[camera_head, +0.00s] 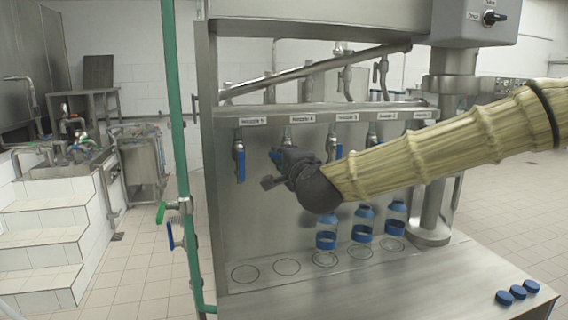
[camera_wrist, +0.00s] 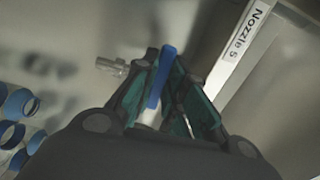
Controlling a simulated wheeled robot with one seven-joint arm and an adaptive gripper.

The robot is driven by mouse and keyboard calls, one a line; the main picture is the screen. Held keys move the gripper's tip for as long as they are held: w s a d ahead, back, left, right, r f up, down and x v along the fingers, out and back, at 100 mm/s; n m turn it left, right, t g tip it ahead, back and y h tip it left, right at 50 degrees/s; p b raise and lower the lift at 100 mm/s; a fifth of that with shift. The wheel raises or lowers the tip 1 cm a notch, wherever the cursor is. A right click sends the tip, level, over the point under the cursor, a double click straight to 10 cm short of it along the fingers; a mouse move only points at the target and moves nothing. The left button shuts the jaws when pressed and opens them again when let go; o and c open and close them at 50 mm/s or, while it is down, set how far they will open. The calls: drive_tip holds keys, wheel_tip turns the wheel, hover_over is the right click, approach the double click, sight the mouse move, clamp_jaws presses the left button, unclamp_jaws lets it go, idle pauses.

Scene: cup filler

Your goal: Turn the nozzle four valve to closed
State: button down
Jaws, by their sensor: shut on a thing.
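A row of blue-handled valves hangs under labelled nozzles on the steel filler panel. The nozzle four valve is under the second label from the left; a bit of its blue handle (camera_head: 277,157) shows beside my gripper (camera_head: 274,169), and the rest is hidden. In the wrist view the blue handle (camera_wrist: 162,75) stands between the teal pads of my gripper (camera_wrist: 165,80), which is shut on it. It lies roughly crosswise to the panel's vertical, running along the label row. The nozzle five valve (camera_head: 240,160) is just to the left, its blue handle hanging down.
The nozzle 5 label (camera_wrist: 247,33) also shows in the wrist view. Blue-banded bottles (camera_head: 327,229) stand under nozzles to the right. Blue caps (camera_head: 518,292) lie on the front right of the steel counter. A green pipe (camera_head: 181,130) rises at the left.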

idle(0.3)
drive_tip(key=c, duration=1.5)
unclamp_jaws()
drive_tip(key=shift+d, duration=0.1)
drive_tip(key=shift+o, duration=0.2)
drive_tip(key=v, duration=1.2)
